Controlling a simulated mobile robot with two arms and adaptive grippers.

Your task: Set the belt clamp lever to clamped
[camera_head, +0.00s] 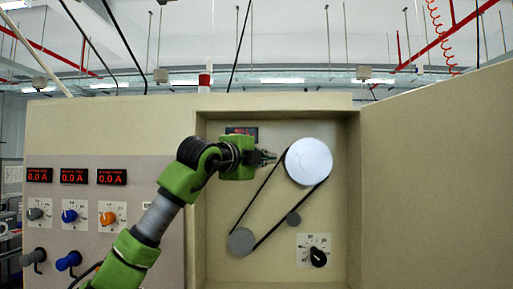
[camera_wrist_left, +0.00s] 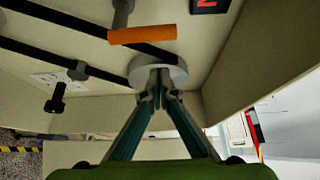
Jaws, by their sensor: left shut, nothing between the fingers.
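An orange bar, which looks like the belt clamp lever (camera_wrist_left: 142,35), shows in the left wrist view at the end of a grey post (camera_wrist_left: 121,14), beside the black belt (camera_wrist_left: 90,27). I cannot make it out in the head view, where my gripper covers that area. I cannot tell its setting. My left gripper (camera_head: 271,157) is shut and empty, just left of the large white pulley (camera_head: 309,161) in the head view. In the left wrist view its fingertips (camera_wrist_left: 159,76) overlap the pulley; contact is unclear. My right gripper is not in view.
A grey lower pulley (camera_head: 241,242), a small idler (camera_head: 293,217) and a black dial knob (camera_head: 318,257) sit in the recess. A red display (camera_head: 243,131) is partly behind my arm. Several displays and knobs are on the left panel (camera_head: 110,245). The recess walls bound the space.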

